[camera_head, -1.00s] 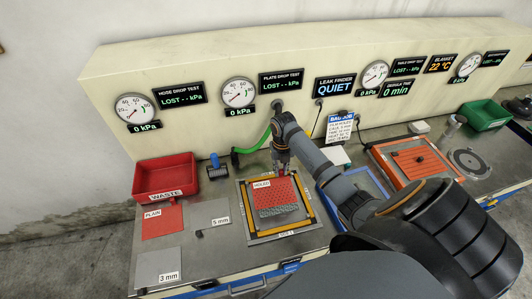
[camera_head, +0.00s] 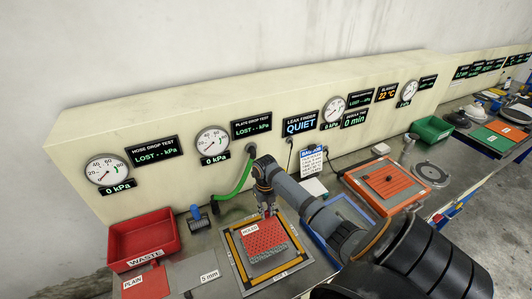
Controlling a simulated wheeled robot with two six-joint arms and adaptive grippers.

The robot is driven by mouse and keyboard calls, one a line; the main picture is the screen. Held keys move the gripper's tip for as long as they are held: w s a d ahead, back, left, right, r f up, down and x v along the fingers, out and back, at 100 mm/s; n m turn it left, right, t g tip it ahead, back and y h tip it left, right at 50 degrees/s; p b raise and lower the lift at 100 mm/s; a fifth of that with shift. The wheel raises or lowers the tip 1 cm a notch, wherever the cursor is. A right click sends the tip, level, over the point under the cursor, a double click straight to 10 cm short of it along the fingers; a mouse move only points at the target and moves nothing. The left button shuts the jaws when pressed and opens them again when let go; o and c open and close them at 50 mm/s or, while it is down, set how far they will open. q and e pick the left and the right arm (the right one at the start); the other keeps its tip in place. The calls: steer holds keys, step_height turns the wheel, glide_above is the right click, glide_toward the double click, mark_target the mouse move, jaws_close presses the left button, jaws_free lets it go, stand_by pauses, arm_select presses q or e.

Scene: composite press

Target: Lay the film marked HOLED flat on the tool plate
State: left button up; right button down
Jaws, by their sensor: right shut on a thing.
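The red, perforated film marked HOLED (camera_head: 265,235) is over the middle of the tool plate (camera_head: 239,276), inside its yellow border. A grey patterned layer shows along the film's front edge. My right gripper (camera_head: 269,212) is at the film's back edge, shut on it. I cannot tell whether the whole film touches the plate. My left gripper is not in view.
A red WASTE bin (camera_head: 145,236) and the PLAIN film (camera_head: 145,283) are at the left. A green hose (camera_head: 236,182) runs down behind the plate. A blue frame (camera_head: 345,212) and an orange ribbed panel (camera_head: 390,180) lie to the right.

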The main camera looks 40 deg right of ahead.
step_height(320, 180, down, 4)
steer(key=shift+d+r+b, duration=0.1)
steer(key=shift+r+b, duration=0.1)
steer(key=shift+b, duration=0.75)
steer(key=shift+f, duration=0.4)
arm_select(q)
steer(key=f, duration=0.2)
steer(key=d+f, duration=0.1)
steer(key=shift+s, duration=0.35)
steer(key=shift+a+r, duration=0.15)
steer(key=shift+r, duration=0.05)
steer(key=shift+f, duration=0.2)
arm_select(e)
steer(key=shift+f, duration=0.2)
arm_select(q)
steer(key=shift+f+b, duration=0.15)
steer(key=shift+b, duration=0.2)
arm_select(e)
steer(key=shift+f, duration=0.3)
steer(key=shift+f, duration=0.15)
steer(key=c, duration=1.2)
jaws_free()
